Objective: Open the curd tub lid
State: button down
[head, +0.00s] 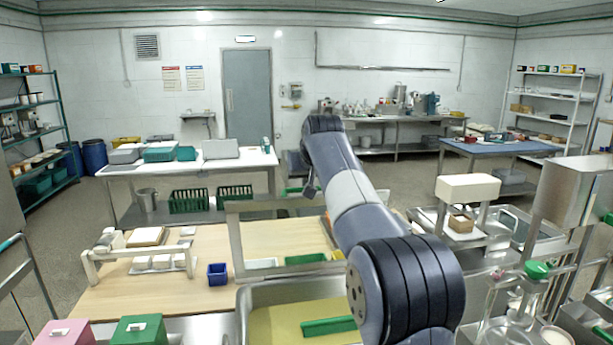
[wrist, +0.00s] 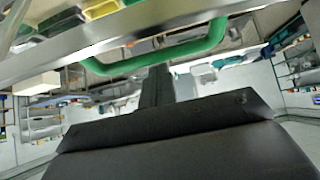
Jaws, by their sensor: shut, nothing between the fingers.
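The steel curd tub (head: 244,300) is at the bottom centre of the head view, with a yellowish inside and a green bar lying across it. A steel-framed lid (head: 270,204) appears to stand raised behind the tub, with the table showing through it. Its green handle (head: 292,190) is at the top edge, partly hidden by my arm. In the wrist view the green handle (wrist: 125,67) curves out from a steel edge. My gripper (wrist: 157,72) is shut and empty, its fingers right at the handle; contact cannot be told.
A wooden table (head: 195,270) lies behind and left of the tub, with a blue bin (head: 217,273) and white blocks. Pink (head: 65,333) and green (head: 139,330) boxes are at the lower left. A glass vessel and steel equipment stand close on the right.

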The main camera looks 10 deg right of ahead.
aim_at(310, 205)
jog(key=shift+s, duration=0.1)
dwell(0.3)
jog(key=b, duration=0.2)
jog(key=shift+s+f+t+b, duration=0.3)
jog(key=shift+s+f+b, duration=0.05)
jog(key=shift+f, duration=0.05)
jog(key=s+t+b, duration=0.1)
jog(key=b, duration=0.2)
jog(key=shift+s+f, duration=0.1)
jog(key=shift+s, duration=0.05)
jog(key=shift+s+b, duration=0.7)
jog(key=shift+b, duration=0.1)
jog(key=shift+s, duration=0.6)
jog(key=b+v, duration=0.1)
jog(key=v, duration=1)
